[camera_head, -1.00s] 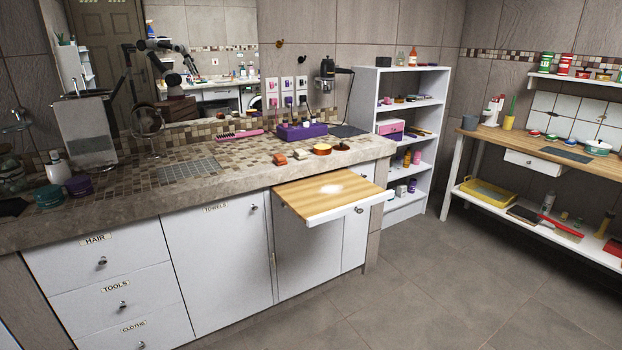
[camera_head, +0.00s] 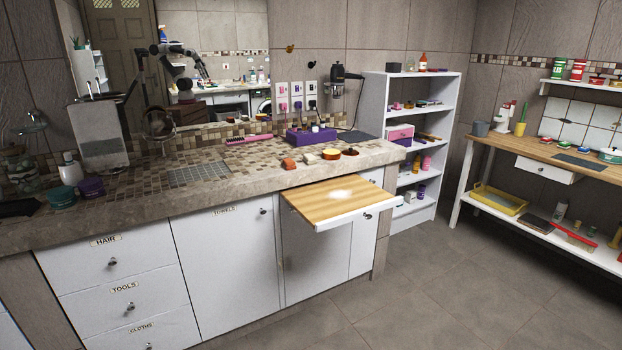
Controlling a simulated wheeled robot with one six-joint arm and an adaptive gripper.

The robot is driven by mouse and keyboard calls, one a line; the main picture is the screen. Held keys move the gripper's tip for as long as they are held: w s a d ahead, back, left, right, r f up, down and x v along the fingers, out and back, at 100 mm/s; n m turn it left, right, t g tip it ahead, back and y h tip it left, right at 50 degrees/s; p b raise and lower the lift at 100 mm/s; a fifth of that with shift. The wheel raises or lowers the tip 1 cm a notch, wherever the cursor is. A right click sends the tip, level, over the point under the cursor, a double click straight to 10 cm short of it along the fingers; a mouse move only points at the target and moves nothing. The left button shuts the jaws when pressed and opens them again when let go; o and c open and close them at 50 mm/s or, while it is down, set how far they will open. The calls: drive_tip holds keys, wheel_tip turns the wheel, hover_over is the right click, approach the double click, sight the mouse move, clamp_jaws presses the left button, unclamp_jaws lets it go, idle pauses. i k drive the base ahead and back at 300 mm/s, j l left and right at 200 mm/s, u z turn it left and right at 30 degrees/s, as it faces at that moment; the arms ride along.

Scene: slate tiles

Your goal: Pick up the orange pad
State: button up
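My gripper is not directly in view. A dark jointed arm shows only as a reflection in the mirror (camera_head: 225,55), too small to judge its fingers.
The wooden board (camera_head: 320,205) juts out below the counter. A purple caddy (camera_head: 311,136) and pink brush (camera_head: 248,139) lie behind the pad. A white shelf (camera_head: 416,118) and wooden workbench (camera_head: 510,150) stand to the right. The floor (camera_head: 440,295) in front is clear.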

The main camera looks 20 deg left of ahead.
sight(289, 165)
drive_tip(key=i+j+u, duration=0.3)
drive_tip(key=i+j, duration=0.5)
drive_tip(key=j, duration=0.4)
drive_tip(key=i+j+u, duration=0.3)
drive_tip(key=i+j, duration=0.65)
